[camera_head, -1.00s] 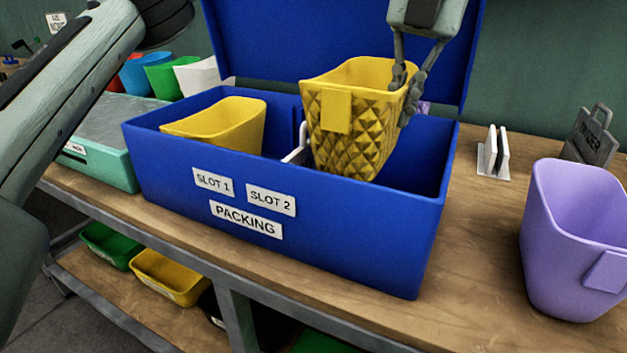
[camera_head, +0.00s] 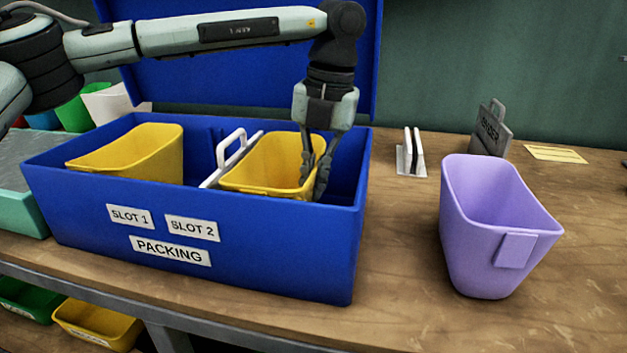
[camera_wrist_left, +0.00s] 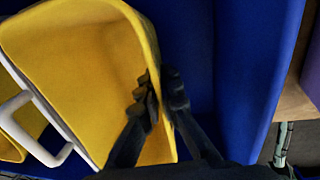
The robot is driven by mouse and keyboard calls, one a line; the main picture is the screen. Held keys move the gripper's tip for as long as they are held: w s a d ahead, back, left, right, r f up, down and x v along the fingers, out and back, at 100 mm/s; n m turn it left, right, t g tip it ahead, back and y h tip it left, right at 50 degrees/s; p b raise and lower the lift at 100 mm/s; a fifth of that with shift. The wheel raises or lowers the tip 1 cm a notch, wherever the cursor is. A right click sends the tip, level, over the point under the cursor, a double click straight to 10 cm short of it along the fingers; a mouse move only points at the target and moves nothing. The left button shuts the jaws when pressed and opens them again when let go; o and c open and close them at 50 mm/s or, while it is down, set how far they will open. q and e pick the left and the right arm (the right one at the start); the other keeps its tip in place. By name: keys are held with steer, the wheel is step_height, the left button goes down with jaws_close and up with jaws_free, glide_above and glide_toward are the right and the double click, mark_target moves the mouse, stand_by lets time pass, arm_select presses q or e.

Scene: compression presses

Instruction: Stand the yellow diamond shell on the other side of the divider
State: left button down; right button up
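The yellow diamond shell (camera_head: 262,165) is down in the slot 2 side of the blue packing box (camera_head: 270,240); its rim shows, and the front wall hides its patterned side and base. A thin divider with a white handle (camera_head: 231,146) stands left of it. Another yellow shell (camera_head: 140,150) is in the slot 1 side. My left gripper (camera_head: 314,178) points down and is shut on the diamond shell's right wall, one finger inside and one outside. The left wrist view shows the fingers (camera_wrist_left: 161,90) on the wall of the shell (camera_wrist_left: 85,70). My right gripper is not in view.
The box lid (camera_head: 230,75) stands open behind. A lilac shell (camera_head: 490,225) stands on the bench (camera_head: 400,290) at right. A white rack (camera_head: 411,155), a grey divider plate (camera_head: 491,130) and a yellow card (camera_head: 556,153) are behind it. A teal tray (camera_head: 22,205) is at left.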

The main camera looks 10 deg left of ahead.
arm_select(q)
steer(key=shift+f, duration=0.1)
steer(key=c, duration=1.7)
jaws_free()
steer(key=r, duration=0.4)
steer(key=d+r, duration=0.1)
steer(key=r, duration=0.7)
steer(key=shift+d+r, duration=0.1)
steer(key=shift+d, duration=0.25)
